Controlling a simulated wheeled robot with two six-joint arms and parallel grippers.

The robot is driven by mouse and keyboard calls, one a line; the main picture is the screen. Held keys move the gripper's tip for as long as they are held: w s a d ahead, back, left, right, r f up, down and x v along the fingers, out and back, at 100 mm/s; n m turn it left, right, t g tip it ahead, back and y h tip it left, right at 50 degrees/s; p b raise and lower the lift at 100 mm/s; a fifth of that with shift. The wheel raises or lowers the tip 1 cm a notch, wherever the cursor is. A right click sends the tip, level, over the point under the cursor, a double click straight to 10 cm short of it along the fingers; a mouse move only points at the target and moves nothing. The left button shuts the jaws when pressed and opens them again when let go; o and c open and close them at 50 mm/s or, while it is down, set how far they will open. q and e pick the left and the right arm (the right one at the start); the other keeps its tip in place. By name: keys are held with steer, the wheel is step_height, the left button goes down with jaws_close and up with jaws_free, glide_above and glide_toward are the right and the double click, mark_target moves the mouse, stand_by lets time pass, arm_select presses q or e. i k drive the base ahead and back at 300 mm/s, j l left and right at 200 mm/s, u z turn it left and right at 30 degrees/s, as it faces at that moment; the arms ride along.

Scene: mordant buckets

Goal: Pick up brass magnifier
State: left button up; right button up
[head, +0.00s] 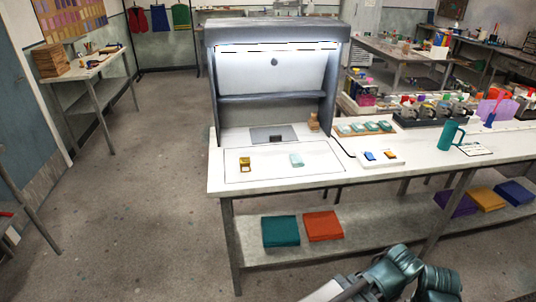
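A small brass-coloured folding piece, which looks like the brass magnifier (244,163), stands on the white worktop in front of the hooded light booth, left of centre. A pale green small item (296,160) lies to its right on the same worktop. Part of my arm shows at the bottom right, well below and in front of the bench. No gripper fingers can be made out there, and nothing touches the brass piece.
The light booth (273,71) stands behind the brass piece. A small wooden figure-like item (313,121) is at its right. A white tray (378,161) and a teal jug (449,134) stand farther right. Folded cloths (323,226) lie on the lower shelf. The floor to the left is clear.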

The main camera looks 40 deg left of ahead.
mark_target(243, 162)
steer(key=u, duration=1.55)
